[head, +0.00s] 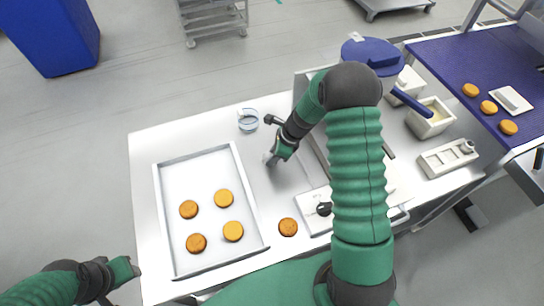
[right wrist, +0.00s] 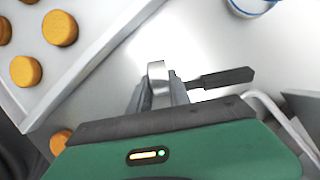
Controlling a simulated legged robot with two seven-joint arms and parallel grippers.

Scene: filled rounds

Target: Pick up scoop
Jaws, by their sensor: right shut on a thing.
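My right gripper (head: 272,158) is low over the bare worktop between the baking tray and the raised metal unit. In the right wrist view my right gripper (right wrist: 158,92) is shut on a shiny metal piece (right wrist: 157,72), which looks like part of the scoop. A flat black handle-like part (right wrist: 222,78) sticks out to the right beside the fingers. The rest of the held thing is hidden by the gripper, and I cannot tell whether it touches the worktop. My left gripper (head: 125,270) is at the lower left, away from the objects; its jaws are unclear.
A metal tray (head: 203,177) holds several orange-brown rounds; another round (head: 288,227) lies right of it. A clear cup (head: 248,120) stands behind my right gripper. A white tub (head: 437,125) with yellow contents and a blue handle (head: 410,102) over it stand right.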

